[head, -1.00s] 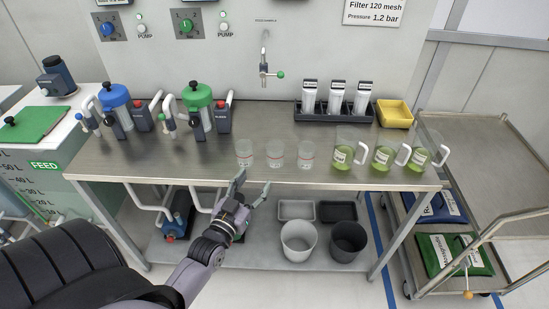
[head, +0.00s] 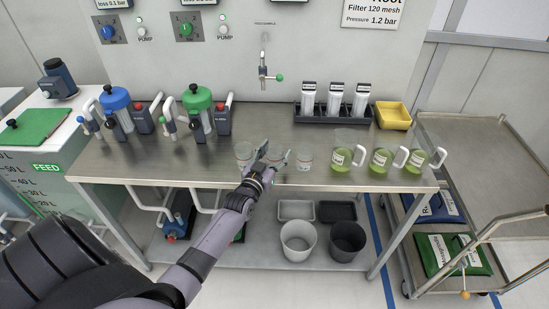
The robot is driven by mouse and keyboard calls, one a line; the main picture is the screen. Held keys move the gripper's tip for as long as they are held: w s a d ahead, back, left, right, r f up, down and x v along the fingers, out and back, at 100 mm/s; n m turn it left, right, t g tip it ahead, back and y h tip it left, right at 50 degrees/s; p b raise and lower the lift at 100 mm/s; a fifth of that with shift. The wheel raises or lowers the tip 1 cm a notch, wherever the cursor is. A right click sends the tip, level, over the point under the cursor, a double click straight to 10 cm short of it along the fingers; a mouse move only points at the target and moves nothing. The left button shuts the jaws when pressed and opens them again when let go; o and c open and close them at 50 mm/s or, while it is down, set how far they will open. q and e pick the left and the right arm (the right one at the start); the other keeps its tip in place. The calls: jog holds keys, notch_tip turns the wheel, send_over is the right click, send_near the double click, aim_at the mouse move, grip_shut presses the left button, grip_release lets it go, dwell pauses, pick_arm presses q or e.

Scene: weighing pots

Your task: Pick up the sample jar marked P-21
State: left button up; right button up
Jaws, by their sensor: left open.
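My right gripper is not in view.
A black rack (head: 318,117) with white-capped containers and a yellow tray (head: 394,115) are behind. Blue-topped (head: 115,97) and green-topped (head: 197,98) filter units stand at the left.

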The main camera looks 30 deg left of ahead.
pick_arm(q)
jog(key=shift+w, duration=0.25)
jog(key=shift+s, duration=0.1)
jog(key=shift+c, duration=0.5)
jog(key=c, duration=0.7)
jog(key=shift+r, duration=0.15)
